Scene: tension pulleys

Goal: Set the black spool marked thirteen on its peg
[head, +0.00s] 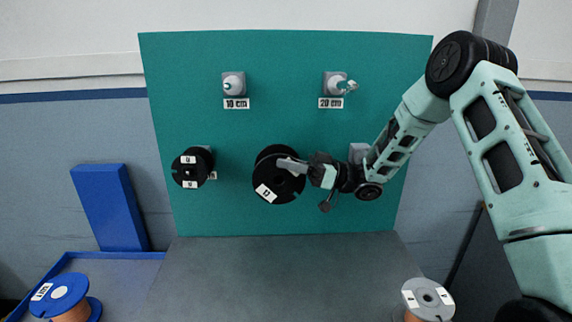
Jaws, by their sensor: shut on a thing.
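The black spool marked thirteen (266,192) is in front of the green board, in the lower middle, with its white label facing me and tilted. My gripper (292,166) comes in from the right and is shut on the spool near its hub and upper right side. The upper left peg (233,85), above a "10 cm" label, and the upper right peg (338,85), above a "20 cm" label, carry no spool. A grey mount (358,152) at the lower right is partly hidden by my arm. I cannot tell how far the held spool is from the board.
Another black spool (191,168) sits on the board's lower left mount. A blue spool (60,293) stands at the front left by a blue-rimmed tray (110,256). A grey spool (427,298) stands at the front right. A blue block (108,207) stands at left. The grey tabletop (285,275) is clear.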

